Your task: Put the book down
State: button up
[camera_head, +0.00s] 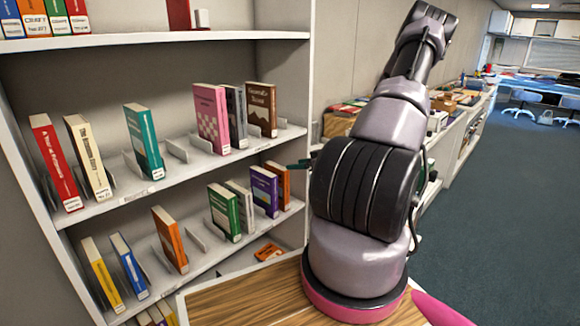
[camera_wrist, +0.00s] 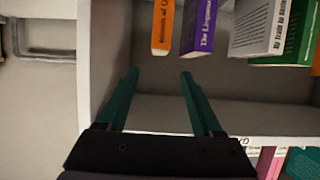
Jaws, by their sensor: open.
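My gripper (camera_wrist: 161,74) is open in the wrist view, with nothing between its two teal fingers. An orange book (camera_wrist: 161,28) stands just beyond the fingertips, roughly in line with the gap and seemingly apart from them. In the head view this orange book (camera_head: 279,184) is at the right end of a lower shelf, beside a purple book (camera_head: 264,190). A teal part of my gripper (camera_head: 298,165) shows there by the shelf's right side; my arm hides the rest. Which book the task means cannot be told.
The wrist view looks upside down. The bookcase's side panel (camera_head: 310,100) is close to my gripper. Beside the purple book are a white book (camera_head: 241,202) and a green book (camera_head: 224,212). Another orange book (camera_head: 268,251) lies flat lower down. Open floor (camera_head: 500,200) is at right.

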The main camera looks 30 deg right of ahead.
jog(key=s+a+r+m+g+h, duration=0.1)
jog(key=s+a+r+g+h, duration=0.1)
jog(key=r, duration=0.6)
jog(key=s+a+r+m+g+h, duration=0.1)
jog(key=s+a+r+m+h, duration=0.15)
jog(key=r, duration=0.65)
jog(key=s+a+r+m+g+h, duration=0.1)
jog(key=s+r+g+h, duration=0.15)
jog(key=r, duration=0.55)
jog(key=s+a+r+m+y, duration=0.2)
jog(key=s+a+r, duration=0.4)
jog(key=s+a, duration=0.2)
jog(key=s+a+r+m+y, duration=0.1)
jog(key=s+a+r+y, duration=0.1)
jog(key=s+a+r, duration=0.3)
jog(key=s+a, duration=0.3)
jog(key=s, duration=0.4)
jog(key=shift+s+a+r+m+y, duration=0.2)
jog(key=shift+r+m+y, duration=0.1)
jog(key=shift+r+m, duration=0.1)
jog(key=shift+w, duration=0.1)
